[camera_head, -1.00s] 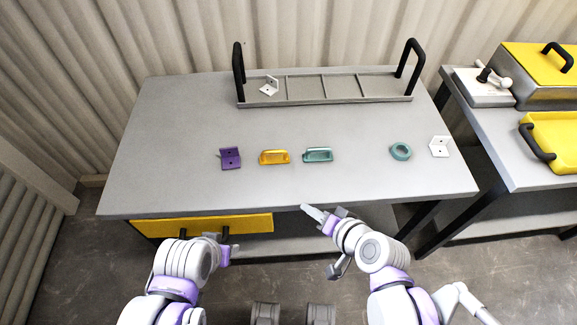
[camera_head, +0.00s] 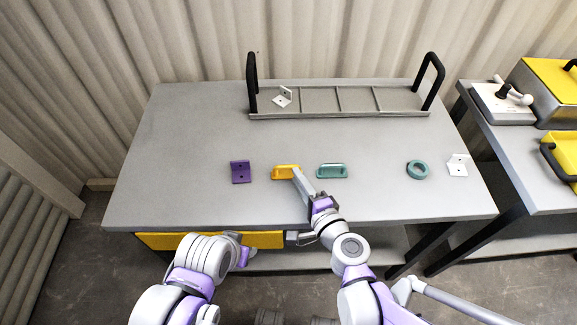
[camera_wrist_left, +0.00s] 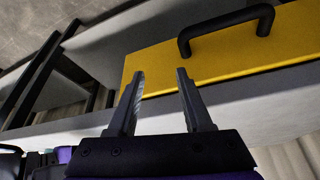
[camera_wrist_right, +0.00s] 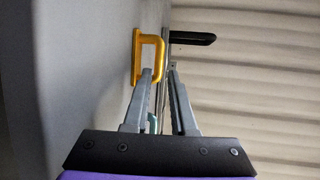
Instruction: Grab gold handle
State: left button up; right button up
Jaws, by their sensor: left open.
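The gold handle (camera_head: 284,172) lies on the grey table between a purple bracket and a teal handle. In the right wrist view the gold handle (camera_wrist_right: 157,58) is a D-shaped loop just ahead of the fingertips. My right gripper (camera_head: 297,172) reaches over the table to the handle's right end and partly covers it. In the right wrist view my right gripper (camera_wrist_right: 160,72) has a gap between its fingers, one on each side of the handle's outer bar; contact cannot be told. My left gripper (camera_wrist_left: 160,73) is open and empty by the yellow drawer below the tabletop.
The purple bracket (camera_head: 240,172) is left of the gold handle, the teal handle (camera_head: 332,171) close on its right. A teal ring (camera_head: 417,170) and white bracket (camera_head: 458,166) lie further right. A rack (camera_head: 385,113) stands behind. The yellow drawer (camera_wrist_left: 222,50) has a black handle.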

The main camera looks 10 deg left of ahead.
aim_at(290, 168)
jog(key=x, duration=0.3)
jog(key=shift+w+a, duration=0.15)
jog(key=shift+a, duration=0.1)
jog(key=b+x, duration=0.1)
jog(key=x, duration=0.4)
jog(key=shift+w+a+f, duration=0.1)
jog(key=shift+a+f, duration=0.1)
jog(key=shift+a, duration=0.25)
grip_shut()
dwell(0.8)
